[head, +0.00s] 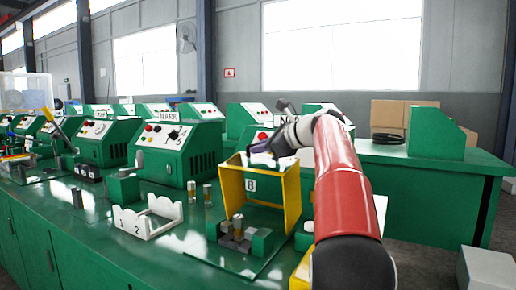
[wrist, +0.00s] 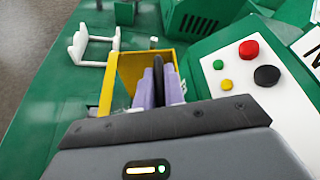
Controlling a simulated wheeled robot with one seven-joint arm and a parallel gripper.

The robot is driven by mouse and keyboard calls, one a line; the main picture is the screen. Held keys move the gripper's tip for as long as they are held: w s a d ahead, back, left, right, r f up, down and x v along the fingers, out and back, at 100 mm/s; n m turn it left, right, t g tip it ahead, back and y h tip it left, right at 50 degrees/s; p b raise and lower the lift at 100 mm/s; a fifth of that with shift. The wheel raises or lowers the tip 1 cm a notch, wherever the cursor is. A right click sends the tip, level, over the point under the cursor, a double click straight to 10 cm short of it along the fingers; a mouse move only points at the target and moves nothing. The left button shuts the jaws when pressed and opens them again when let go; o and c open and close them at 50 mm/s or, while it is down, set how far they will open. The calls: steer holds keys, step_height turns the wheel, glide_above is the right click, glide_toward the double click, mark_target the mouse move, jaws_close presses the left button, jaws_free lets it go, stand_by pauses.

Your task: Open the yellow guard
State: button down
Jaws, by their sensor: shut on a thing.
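The yellow guard (head: 293,192) is a box-like frame standing over a small green fixture on the bench in the head view. It also shows in the wrist view (wrist: 129,68), just beyond my fingers. My gripper (head: 260,157) is at the guard's upper edge, its lavender fingers (wrist: 158,85) shut on it. The exact contact is partly hidden by the fingers and the gripper body. A label B (head: 251,185) shows inside the guard's frame. A brass-topped pin (head: 238,226) stands in the fixture under the guard.
A white numbered rack (head: 149,219) stands left of the guard. Two small brass-topped pins (head: 192,191) stand behind it. A green control box (head: 178,150) with buttons is behind left; another panel with red, yellow and black buttons (wrist: 250,70) is close right in the wrist view.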

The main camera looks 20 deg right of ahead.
mark_target(283, 165)
steer(key=shift+f, duration=0.3)
steer(key=c, duration=1.5)
jaws_free()
steer(key=shift+w, duration=0.1)
steer(key=shift+r, duration=0.15)
steer(key=v, duration=0.8)
